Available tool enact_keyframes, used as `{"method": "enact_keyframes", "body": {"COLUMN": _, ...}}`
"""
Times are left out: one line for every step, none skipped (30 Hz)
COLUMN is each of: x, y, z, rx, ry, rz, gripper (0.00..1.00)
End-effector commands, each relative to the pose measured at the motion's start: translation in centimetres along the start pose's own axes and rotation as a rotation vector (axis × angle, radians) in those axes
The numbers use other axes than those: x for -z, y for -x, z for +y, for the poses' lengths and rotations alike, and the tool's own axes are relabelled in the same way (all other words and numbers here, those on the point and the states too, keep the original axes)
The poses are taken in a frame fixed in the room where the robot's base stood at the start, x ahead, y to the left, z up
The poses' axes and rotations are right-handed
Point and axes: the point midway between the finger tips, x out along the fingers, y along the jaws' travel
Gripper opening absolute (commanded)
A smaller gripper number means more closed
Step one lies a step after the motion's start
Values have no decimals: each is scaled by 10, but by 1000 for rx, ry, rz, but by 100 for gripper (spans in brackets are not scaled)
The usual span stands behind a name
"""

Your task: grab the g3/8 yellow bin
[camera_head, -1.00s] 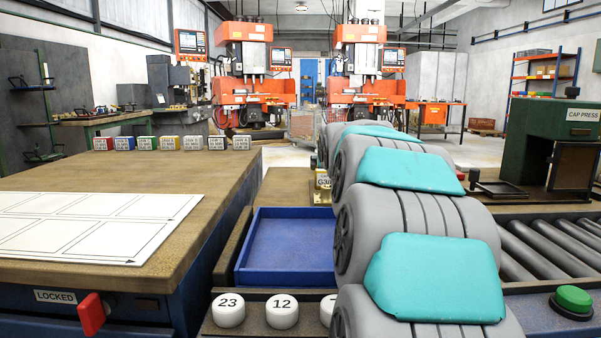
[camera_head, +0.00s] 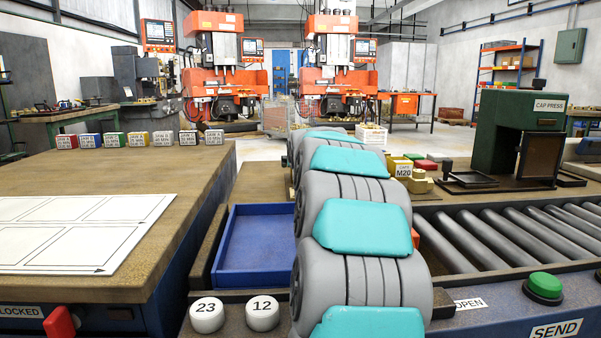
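I cannot make out a bin labelled G3/8 now. The middle of the workbench, where one could stand, is hidden behind my grey arm with teal pads. A yellow bin (camera_head: 402,168) with a label reading M20 stands just right of my arm, on the brown bench top. Brass-coloured blocks (camera_head: 421,183) stand beside it.
An empty blue tray (camera_head: 252,244) lies left of my arm, with white knobs marked 23 (camera_head: 207,314) and 12 (camera_head: 262,312) before it. Metal rollers (camera_head: 498,239) run at right, below the green cap press (camera_head: 519,130). The wooden table (camera_head: 90,180) holds a white sheet.

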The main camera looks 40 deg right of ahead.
Motion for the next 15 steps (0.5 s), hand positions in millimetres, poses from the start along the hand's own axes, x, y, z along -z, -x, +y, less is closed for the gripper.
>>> {"method": "enact_keyframes", "body": {"x": 0, "y": -2, "z": 0, "rx": 0, "ry": 0, "rz": 0, "gripper": 100}}
{"method": "enact_keyframes", "body": {"x": 0, "y": -2, "z": 0, "rx": 0, "ry": 0, "rz": 1, "gripper": 100}}
{"method": "enact_keyframes", "body": {"x": 1, "y": -2, "z": 0, "rx": 0, "ry": 0, "rz": 1, "gripper": 100}}
{"method": "enact_keyframes", "body": {"x": 1, "y": -2, "z": 0, "rx": 0, "ry": 0, "rz": 2, "gripper": 100}}
{"method": "enact_keyframes", "body": {"x": 1, "y": -2, "z": 0, "rx": 0, "ry": 0, "rz": 2, "gripper": 100}}
{"method": "enact_keyframes", "body": {"x": 1, "y": -2, "z": 0, "rx": 0, "ry": 0, "rz": 2, "gripper": 100}}
{"method": "enact_keyframes", "body": {"x": 1, "y": -2, "z": 0, "rx": 0, "ry": 0, "rz": 2, "gripper": 100}}
{"method": "enact_keyframes", "body": {"x": 1, "y": -2, "z": 0, "rx": 0, "ry": 0, "rz": 2, "gripper": 97}}
{"method": "enact_keyframes", "body": {"x": 1, "y": -2, "z": 0, "rx": 0, "ry": 0, "rz": 2, "gripper": 92}}
{"method": "enact_keyframes", "body": {"x": 1, "y": -1, "z": 0, "rx": 0, "ry": 0, "rz": 2, "gripper": 89}}
{"method": "enact_keyframes", "body": {"x": 1, "y": -1, "z": 0, "rx": 0, "ry": 0, "rz": 2, "gripper": 85}}
{"method": "enact_keyframes", "body": {"x": 1, "y": -1, "z": 0, "rx": 0, "ry": 0, "rz": 2, "gripper": 81}}
{"method": "enact_keyframes", "body": {"x": 1, "y": -1, "z": 0, "rx": 0, "ry": 0, "rz": 2, "gripper": 78}}
{"method": "enact_keyframes", "body": {"x": 1, "y": -1, "z": 0, "rx": 0, "ry": 0, "rz": 2, "gripper": 74}}
{"method": "enact_keyframes", "body": {"x": 1, "y": -1, "z": 0, "rx": 0, "ry": 0, "rz": 2, "gripper": 70}}
